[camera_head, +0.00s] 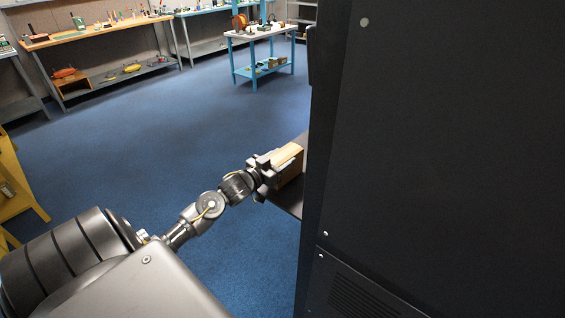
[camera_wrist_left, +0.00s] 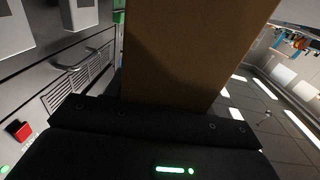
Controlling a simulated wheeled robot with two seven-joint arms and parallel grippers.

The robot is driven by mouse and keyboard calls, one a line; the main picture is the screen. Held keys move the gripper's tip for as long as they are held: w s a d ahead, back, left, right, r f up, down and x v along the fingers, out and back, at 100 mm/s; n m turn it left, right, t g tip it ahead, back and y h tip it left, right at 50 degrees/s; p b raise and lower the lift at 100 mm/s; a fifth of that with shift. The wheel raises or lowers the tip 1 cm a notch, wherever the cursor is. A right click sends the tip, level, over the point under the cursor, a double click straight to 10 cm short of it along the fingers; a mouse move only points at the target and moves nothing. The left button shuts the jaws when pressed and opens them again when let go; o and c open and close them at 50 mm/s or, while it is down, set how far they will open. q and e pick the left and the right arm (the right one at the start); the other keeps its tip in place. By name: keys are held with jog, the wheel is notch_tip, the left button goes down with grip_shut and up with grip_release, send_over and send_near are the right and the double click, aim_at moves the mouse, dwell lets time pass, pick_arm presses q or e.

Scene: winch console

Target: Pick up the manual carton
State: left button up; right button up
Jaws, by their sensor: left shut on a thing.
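The manual carton (camera_head: 288,156) is a tan-brown box at the left edge of the dark cabinet in the head view. Its right part is hidden behind the cabinet. My left gripper (camera_head: 268,170) reaches out to it and is shut on its near end. In the left wrist view the carton (camera_wrist_left: 190,55) rises as a large brown face straight out of the gripper (camera_wrist_left: 165,112). A dark shelf (camera_head: 290,199) shows just below the carton; I cannot tell whether they touch. My right gripper is not in view.
A tall dark cabinet (camera_head: 450,140) fills the right side of the head view. A blue cart (camera_head: 262,35) and workbenches (camera_head: 100,32) stand far back. The blue floor between is clear.

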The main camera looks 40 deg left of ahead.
pick_arm(q)
jog(key=shift+r+b, duration=0.35)
jog(key=shift+r, duration=0.25)
jog(key=w+a+r+b, duration=0.5)
jog(key=a+r, duration=0.6)
jog(key=a, duration=0.2)
jog(key=shift+w+r, duration=0.2)
jog(key=shift+r, duration=0.2)
